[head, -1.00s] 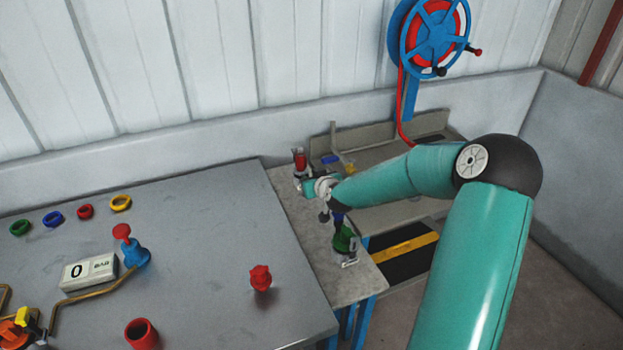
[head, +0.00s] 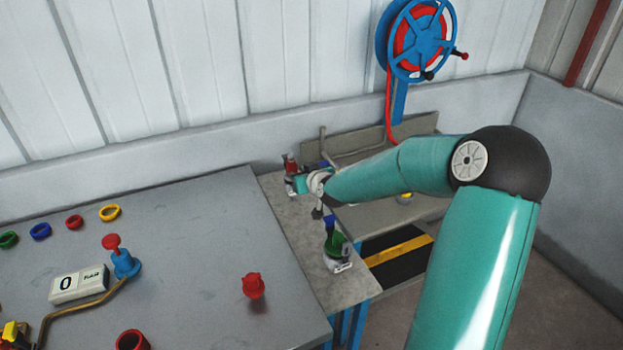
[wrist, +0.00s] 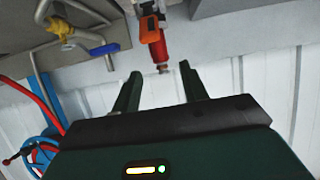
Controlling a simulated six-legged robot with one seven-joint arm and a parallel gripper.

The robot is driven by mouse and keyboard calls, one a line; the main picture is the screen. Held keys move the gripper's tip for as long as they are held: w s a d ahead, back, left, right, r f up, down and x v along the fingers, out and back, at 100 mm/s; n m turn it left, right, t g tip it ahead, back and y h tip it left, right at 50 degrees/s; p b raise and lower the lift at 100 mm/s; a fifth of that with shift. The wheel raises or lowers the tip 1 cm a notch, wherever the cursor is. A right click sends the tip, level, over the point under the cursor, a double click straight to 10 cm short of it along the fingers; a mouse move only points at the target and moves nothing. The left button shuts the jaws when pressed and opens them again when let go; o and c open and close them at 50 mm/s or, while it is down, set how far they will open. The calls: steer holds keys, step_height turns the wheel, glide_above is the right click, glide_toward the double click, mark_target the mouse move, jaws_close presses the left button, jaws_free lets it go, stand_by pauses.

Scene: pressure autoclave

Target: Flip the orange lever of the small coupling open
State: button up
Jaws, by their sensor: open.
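The small coupling is a red cylinder (wrist: 160,52) with an orange lever (wrist: 149,29) lying along its side, at top centre of the wrist view, where the scene appears upside down. A red-topped fitting (head: 291,165) at the bench's back edge in the head view appears to be the same coupling, partly covered by my arm's end. My gripper (wrist: 161,70) is open, its two dark fingers apart with nothing between them. The coupling's tip points towards the gap between the fingers. I cannot tell whether anything touches. The gripper fingers are not clear in the head view.
A green fitting with a blue top (head: 335,245) stands on the narrow bench (head: 345,285) near my arm. A pipe with a blue valve handle (wrist: 104,49) is left of the coupling in the wrist view. A blue hose reel (head: 420,40) hangs behind. The grey table (head: 190,260) is left.

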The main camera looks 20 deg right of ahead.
steer(key=s+a+r, duration=0.2)
steer(key=s+r, duration=0.6)
steer(key=s, duration=0.4)
steer(key=shift+a, duration=0.3)
steer(key=shift+s+r, duration=0.1)
steer(key=shift+c, duration=0.2)
